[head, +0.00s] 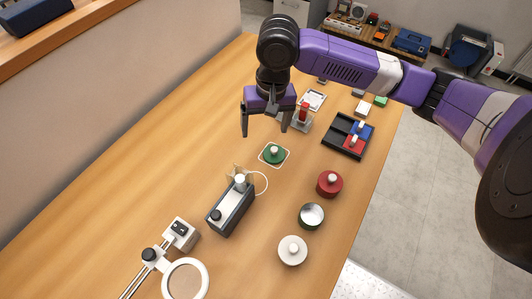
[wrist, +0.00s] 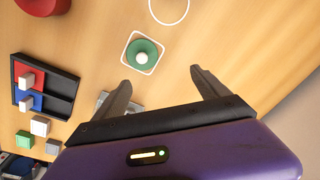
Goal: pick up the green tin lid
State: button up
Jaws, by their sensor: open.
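The green tin lid (head: 269,156) is a round green disc with a white knob. My gripper (head: 265,135) is open and empty, held above the table just behind the lid in the head view. In the wrist view both fingers of my gripper (wrist: 153,76) are spread apart and apart from the lid.
A black tray (head: 336,133) holds blue and red pieces. A grey device (head: 231,209) and a ring lamp (head: 204,268) stand nearer. The table's left side is clear.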

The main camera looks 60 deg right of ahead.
aim_at(274, 152)
jog(key=shift+s+d+m+g, duration=0.2)
jog(key=shift+s+m+g, duration=0.1)
jog(key=shift+s, duration=0.3)
jog(key=shift+s+d+m+g, duration=0.15)
jog(key=shift+s+m+g, duration=0.15)
jog(key=shift+s, duration=0.3)
jog(key=shift+s+a+f+p, duration=0.1)
jog(key=shift+f+p, duration=0.2)
jog(key=shift+f, duration=1.7)
jog(key=shift+s+a+f+p, duration=0.1)
jog(key=shift+f+p, duration=0.15)
jog(key=shift+f, duration=1.7)
jog(key=c, duration=1.4)
jog(key=shift+r, duration=0.15)
